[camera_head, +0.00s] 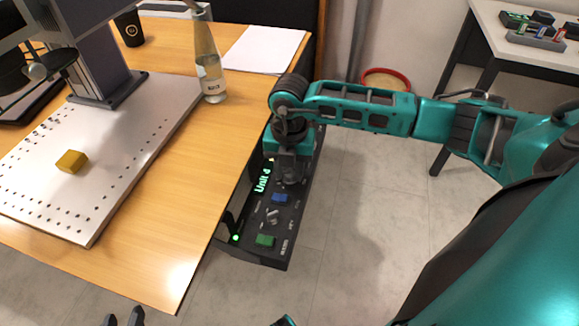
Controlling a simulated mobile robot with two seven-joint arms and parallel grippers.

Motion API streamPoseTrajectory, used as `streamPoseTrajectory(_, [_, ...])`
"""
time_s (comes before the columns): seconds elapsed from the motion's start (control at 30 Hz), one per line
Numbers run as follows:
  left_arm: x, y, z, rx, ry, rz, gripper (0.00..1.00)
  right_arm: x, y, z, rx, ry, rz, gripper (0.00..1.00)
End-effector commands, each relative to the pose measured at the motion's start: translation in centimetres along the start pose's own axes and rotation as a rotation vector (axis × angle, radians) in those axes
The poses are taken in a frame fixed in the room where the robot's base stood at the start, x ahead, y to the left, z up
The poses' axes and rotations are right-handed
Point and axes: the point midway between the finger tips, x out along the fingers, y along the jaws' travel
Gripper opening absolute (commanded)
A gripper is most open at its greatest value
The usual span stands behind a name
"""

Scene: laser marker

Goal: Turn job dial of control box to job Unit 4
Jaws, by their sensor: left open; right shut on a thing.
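The black control box (277,246) hangs beside the table's right edge. Its green display (262,180) reads "Unit" and a last character that I cannot read surely. A blue button (280,197), a small grey knob (271,216) and a green button (265,240) show on its face. My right gripper (289,181) points down onto the upper part of the box, shut on the job dial, which it hides. My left gripper (123,319) is open and empty at the bottom edge, with only its fingertips in view.
The wooden table (190,215) carries a perforated plate (120,165) with a yellow block (71,161), a glass bottle (209,75), a black cup (129,29) and paper (262,48). A side table (500,30) stands at top right. The floor right of the box is clear.

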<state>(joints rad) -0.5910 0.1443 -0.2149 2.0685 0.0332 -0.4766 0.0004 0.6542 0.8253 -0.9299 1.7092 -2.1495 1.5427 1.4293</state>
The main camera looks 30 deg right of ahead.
Motion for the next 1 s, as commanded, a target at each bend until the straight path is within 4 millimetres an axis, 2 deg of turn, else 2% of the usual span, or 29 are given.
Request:
streamPoseTrajectory(0.1, [0.0,0.0,0.0,0.0,0.0,0.0,0.43,-0.1,0.0,0.1,0.0,-0.002,0.001,0.03])
streamPoseTrajectory(0.13, [0.0,0.0,0.0,0.0,0.0,0.0,0.43,-0.1,0.0,0.1,0.0,-0.003,0.001,0.35])
streamPoseTrajectory(0.4, [0.0,0.0,0.0,0.001,-0.001,0.0,0.43,0.0,0.0,0.1,-0.001,-0.002,0.001,0.59])
streamPoseTrajectory(0.63, [-0.1,-0.1,0.1,0.008,-0.003,0.0,0.43,-0.1,0.0,0.0,-0.001,-0.001,0.0,0.59])
streamPoseTrajectory(0.73, [-0.2,-0.2,0.0,0.01,-0.003,0.0,0.43,-0.8,0.0,0.1,-0.002,-0.003,0.001,0.59])
streamPoseTrajectory(0.87, [-0.5,-0.2,-0.5,0.012,-0.004,0.0,0.43,-3.0,0.0,0.1,-0.002,-0.004,0.003,0.59])
streamPoseTrajectory(1.0, [-0.9,-0.1,-1.0,0.011,-0.004,0.0,0.43,-6.2,0.1,0.1,-0.002,-0.005,0.004,0.59])
